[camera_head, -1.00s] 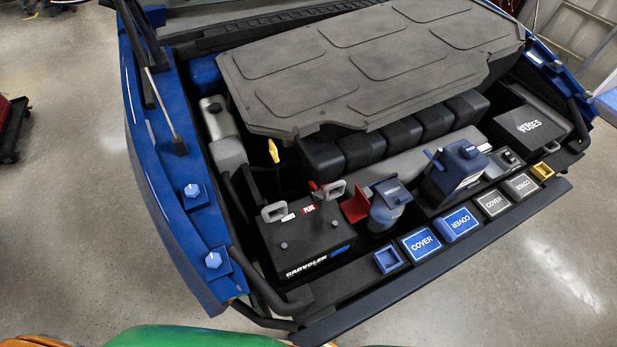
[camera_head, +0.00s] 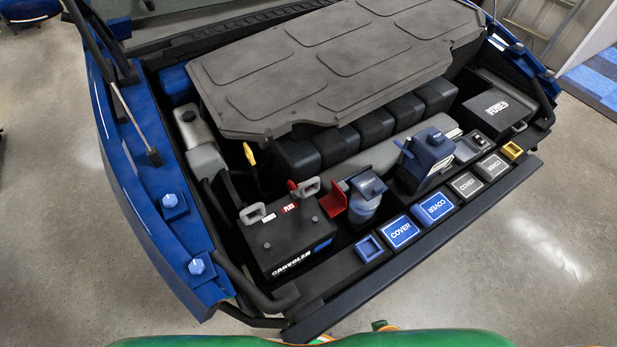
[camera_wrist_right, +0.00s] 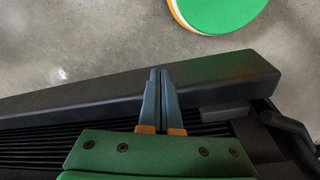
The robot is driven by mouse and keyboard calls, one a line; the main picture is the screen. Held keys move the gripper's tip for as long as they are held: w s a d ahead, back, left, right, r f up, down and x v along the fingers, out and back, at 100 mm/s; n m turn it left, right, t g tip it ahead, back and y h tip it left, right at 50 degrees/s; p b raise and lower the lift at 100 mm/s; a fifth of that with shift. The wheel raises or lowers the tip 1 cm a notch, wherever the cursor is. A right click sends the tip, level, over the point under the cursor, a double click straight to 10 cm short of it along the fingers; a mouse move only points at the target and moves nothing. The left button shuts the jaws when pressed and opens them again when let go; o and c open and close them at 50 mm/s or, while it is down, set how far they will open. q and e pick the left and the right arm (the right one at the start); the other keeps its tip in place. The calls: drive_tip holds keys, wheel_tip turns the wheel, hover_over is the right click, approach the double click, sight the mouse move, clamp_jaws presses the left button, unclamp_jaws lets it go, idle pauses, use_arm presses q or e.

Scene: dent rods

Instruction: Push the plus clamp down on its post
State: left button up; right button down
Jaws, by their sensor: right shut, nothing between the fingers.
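The black battery (camera_head: 290,241) sits at the front left of the engine bay in the head view. The plus clamp (camera_head: 308,187), a grey loop, is at its back right corner beside the red plus label (camera_head: 289,208). I cannot tell how low it sits on its post, which is hidden. A second grey clamp (camera_head: 251,214) is at the battery's left. My right gripper (camera_wrist_right: 161,72) is shut and empty in the right wrist view, over the black front bar (camera_wrist_right: 100,95), away from the battery. My left gripper is not in view.
An upright red flap (camera_head: 334,202) stands right beside the plus clamp. A blue-capped reservoir (camera_head: 367,192) is farther right. A yellow-handled dipstick (camera_head: 249,153) rises behind the battery. A large grey engine cover (camera_head: 330,65) lies at the back. Open floor (camera_head: 480,270) lies in front.

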drive_tip(key=w+a+r+t+p, duration=0.1)
drive_tip(key=w+r, duration=0.3)
drive_tip(key=r, duration=0.5)
drive_tip(key=w+a+r+t+y+p, duration=0.1)
drive_tip(key=w+r+t, duration=0.1)
drive_tip(key=w+r, duration=0.45)
drive_tip(key=w+a+r+t+p, duration=0.1)
drive_tip(key=w+r, duration=0.2)
drive_tip(key=r, duration=0.7)
drive_tip(key=w+a+r+n+t+y, duration=0.3)
drive_tip(key=w+a+r+t+y, duration=0.25)
drive_tip(key=w+a+r, duration=0.5)
hover_over(310, 181)
drive_tip(key=w, duration=0.1)
wheel_tip(310, 181, down, 4)
drive_tip(key=f, duration=0.1)
drive_tip(key=shift+s+f+t, duration=0.15)
drive_tip(key=shift+s+f, duration=0.1)
drive_tip(key=shift+f, duration=0.25)
drive_tip(key=shift+s+f+t, duration=0.1)
drive_tip(key=shift+s+f, duration=0.15)
drive_tip(key=shift+f, duration=0.25)
drive_tip(key=shift+s+d+f, duration=0.2)
drive_tip(key=shift+s+f, duration=0.15)
drive_tip(key=shift+s, duration=0.05)
drive_tip(key=shift+w+f, duration=0.1)
